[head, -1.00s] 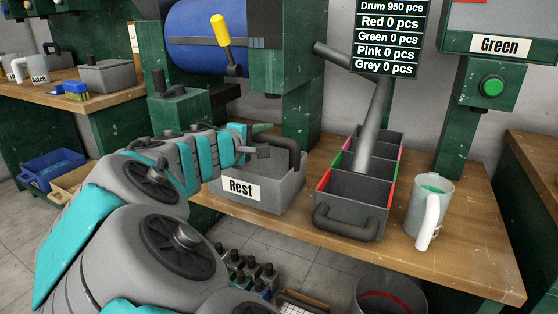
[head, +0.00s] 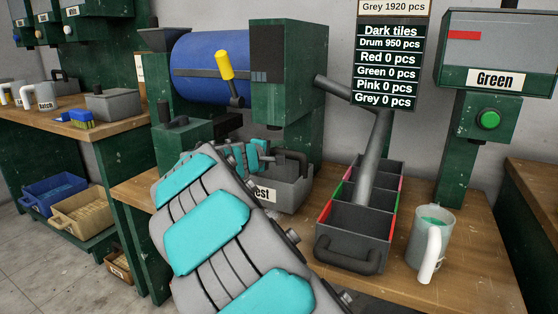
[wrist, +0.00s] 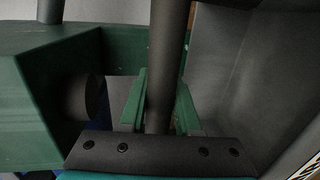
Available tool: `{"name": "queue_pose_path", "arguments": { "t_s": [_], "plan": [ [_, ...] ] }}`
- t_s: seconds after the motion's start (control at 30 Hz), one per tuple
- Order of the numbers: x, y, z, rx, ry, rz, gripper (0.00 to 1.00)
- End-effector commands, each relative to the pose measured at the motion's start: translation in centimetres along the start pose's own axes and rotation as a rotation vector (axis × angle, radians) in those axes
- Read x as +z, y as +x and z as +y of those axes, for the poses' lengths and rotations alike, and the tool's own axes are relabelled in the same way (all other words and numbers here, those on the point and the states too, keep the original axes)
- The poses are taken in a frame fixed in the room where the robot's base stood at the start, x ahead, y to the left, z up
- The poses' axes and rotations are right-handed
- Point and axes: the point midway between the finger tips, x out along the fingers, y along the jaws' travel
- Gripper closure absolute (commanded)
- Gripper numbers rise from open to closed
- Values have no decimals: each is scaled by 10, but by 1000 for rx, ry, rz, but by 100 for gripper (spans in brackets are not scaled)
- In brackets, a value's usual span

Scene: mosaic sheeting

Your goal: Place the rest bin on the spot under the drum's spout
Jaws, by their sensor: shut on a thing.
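The rest bin (head: 291,194) is a grey open box with a dark handle, at the front of the drum machine in the head view. My arm covers its left part and some of its label. My gripper (head: 266,151) is at the bin's handle, mostly hidden by my arm in the head view. In the wrist view its green fingers (wrist: 160,108) are shut around a dark bar (wrist: 160,65), the handle. The blue drum (head: 208,62) sits behind, in a green frame. I cannot tell whether the bin touches the bench, and the spot beneath it is hidden.
A divided box (head: 352,246) stands right of the bin, with a slanting grey pipe (head: 372,160) ending in it. A mug (head: 432,240) stands farther right on the wooden bench (head: 475,250). The green machine frame (head: 285,120) closely bounds the bin behind.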

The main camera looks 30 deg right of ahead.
Motion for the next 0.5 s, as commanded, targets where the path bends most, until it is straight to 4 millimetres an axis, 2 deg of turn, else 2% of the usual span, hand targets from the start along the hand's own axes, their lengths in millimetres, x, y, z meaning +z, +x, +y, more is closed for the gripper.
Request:
{"name": "queue_pose_path", "arguments": {
  "t_s": [0.1,0.5],
  "plan": [
    [-2,8,1,0,0,-1,100],
    [-1,13,-33,0,-2,-2,100]
  ]
}}
